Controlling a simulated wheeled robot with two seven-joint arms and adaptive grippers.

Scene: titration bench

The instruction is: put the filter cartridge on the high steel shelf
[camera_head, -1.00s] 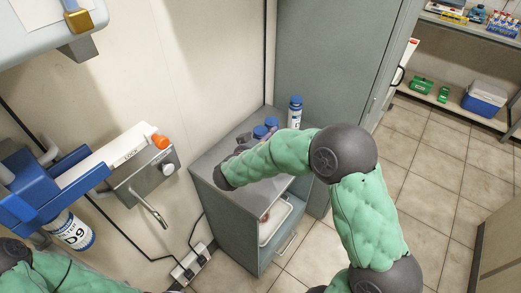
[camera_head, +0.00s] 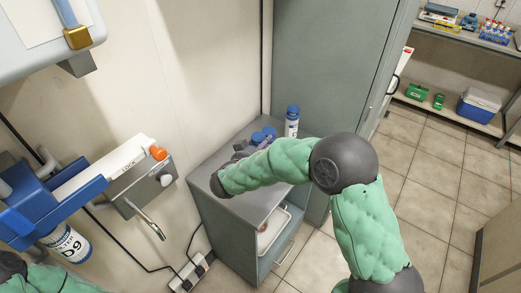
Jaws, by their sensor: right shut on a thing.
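A white filter cartridge with a blue lower part and a D9 label (camera_head: 68,245) hangs in the blue housing at the left. Another white cartridge with a blue cap (camera_head: 292,121) stands upright on the grey cabinet top. My right gripper (camera_head: 244,149) is low over that top, shut and mostly hidden behind my wrist. Two blue round caps (camera_head: 264,136) show right beside its fingers; it seems to hold one of these capped things, but the grip itself is hidden. My left arm shows only at the bottom left corner; its gripper is out of view.
The small grey cabinet (camera_head: 208,172) has an open front with a white tray (camera_head: 272,232) inside. A tall grey locker (camera_head: 325,65) stands behind it. A wall tap (camera_head: 152,224) is at the left. Shelves at the far right hold a blue cooler (camera_head: 479,106). The tiled floor between is clear.

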